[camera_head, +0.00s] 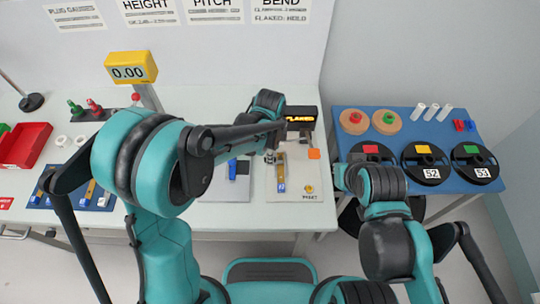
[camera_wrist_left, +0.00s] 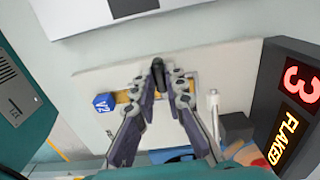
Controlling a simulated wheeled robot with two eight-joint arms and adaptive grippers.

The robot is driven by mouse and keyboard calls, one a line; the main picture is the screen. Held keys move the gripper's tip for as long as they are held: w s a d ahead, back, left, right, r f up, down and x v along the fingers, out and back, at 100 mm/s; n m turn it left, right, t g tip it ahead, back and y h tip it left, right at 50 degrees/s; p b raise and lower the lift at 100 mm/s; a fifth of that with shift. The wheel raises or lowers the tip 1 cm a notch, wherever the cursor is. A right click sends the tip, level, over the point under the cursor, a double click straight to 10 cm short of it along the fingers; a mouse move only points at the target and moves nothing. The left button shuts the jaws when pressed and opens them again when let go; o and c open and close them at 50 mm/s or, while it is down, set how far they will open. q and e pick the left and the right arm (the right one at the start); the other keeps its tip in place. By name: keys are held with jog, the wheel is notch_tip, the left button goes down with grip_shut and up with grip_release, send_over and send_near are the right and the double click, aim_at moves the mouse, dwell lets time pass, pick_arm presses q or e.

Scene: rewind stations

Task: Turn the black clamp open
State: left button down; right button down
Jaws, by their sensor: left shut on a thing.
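The black clamp (camera_wrist_left: 158,68) shows in the left wrist view as a small dark upright piece between my fingertips, over a yellow strip on a pale base plate. My left gripper (camera_wrist_left: 165,80) is shut on it. In the head view my left gripper (camera_head: 270,157) is at the upper end of the yellow strip (camera_head: 281,172), where the clamp is hidden or too small to make out. My right gripper (camera_head: 341,176) is mostly hidden by its own arm near the blue table's left edge. Its jaws cannot be made out.
A black display box (camera_head: 301,118) reading FLAKED stands close beside the clamp. A blue V2 block (camera_wrist_left: 105,102) sits at the strip's end. A blue table (camera_head: 345,120) with reels is at right. A red bin (camera_head: 24,147) is far left.

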pick_arm(q)
jog(key=shift+n, duration=0.3)
jog(key=n, duration=0.3)
jog(key=shift+n, duration=0.3)
jog(key=n, duration=0.4)
jog(key=shift+n, duration=0.3)
jog(key=n, duration=0.4)
jog(key=shift+n, duration=2.2)
jog(key=c, duration=1.6)
grip_release()
jog(key=shift+o, duration=0.2)
jog(key=shift+r, duration=0.1)
